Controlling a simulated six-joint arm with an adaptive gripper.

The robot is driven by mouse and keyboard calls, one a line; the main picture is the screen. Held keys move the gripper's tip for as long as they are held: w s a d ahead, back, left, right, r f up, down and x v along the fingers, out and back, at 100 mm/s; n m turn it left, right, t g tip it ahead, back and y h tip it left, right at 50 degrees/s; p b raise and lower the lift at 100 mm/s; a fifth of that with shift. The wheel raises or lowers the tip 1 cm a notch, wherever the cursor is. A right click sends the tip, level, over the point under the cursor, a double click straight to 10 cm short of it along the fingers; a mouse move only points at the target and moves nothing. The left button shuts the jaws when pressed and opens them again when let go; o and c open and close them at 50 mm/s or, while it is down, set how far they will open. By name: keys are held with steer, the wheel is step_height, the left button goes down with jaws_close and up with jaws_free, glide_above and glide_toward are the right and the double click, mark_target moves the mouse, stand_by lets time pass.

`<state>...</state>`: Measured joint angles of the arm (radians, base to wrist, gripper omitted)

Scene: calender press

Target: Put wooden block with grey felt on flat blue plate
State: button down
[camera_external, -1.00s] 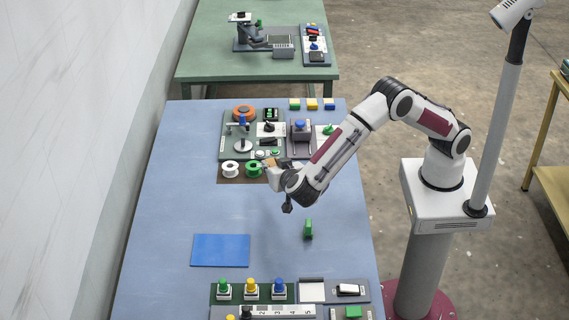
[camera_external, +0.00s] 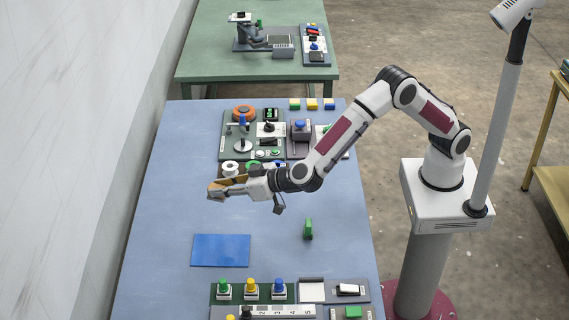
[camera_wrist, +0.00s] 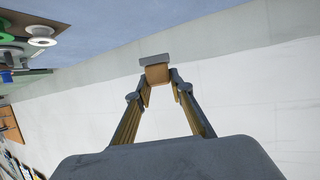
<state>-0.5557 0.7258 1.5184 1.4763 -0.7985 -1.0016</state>
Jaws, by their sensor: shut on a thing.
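My gripper (camera_external: 230,189) is shut on a small wooden block, held above the blue table between the spools and the blue plate. In the wrist view the wooden block (camera_wrist: 157,74) sits between the fingertips, with a grey felt strip (camera_wrist: 156,60) on its far face. The gripper points to the left, roughly level. The flat blue plate (camera_external: 220,250) lies empty on the table, below the gripper in the picture and apart from it. In the external view the block is hard to make out between the fingers.
A white spool (camera_external: 229,168) stands behind the gripper, near a panel of controls (camera_external: 240,150). A small green piece (camera_external: 308,229) stands on the table to the right. Several coloured buttons (camera_external: 251,286) line the front. The table around the plate is clear.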

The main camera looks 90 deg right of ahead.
steer(key=a+f+n+y, duration=0.3)
steer(key=a+y, duration=0.1)
steer(key=a, duration=0.3)
steer(key=shift+s+a+f+n+t, duration=0.15)
steer(key=shift+a+f+n+t, duration=0.1)
steer(key=shift+n+t, duration=0.15)
steer(key=shift+f, duration=0.1)
glide_above(226, 250)
steer(key=shift+d+f, duration=0.1)
steer(key=shift+f, duration=2.9)
steer(key=shift+f, duration=0.15)
steer(key=shift+f, duration=1.7)
steer(key=shift+f, duration=0.2)
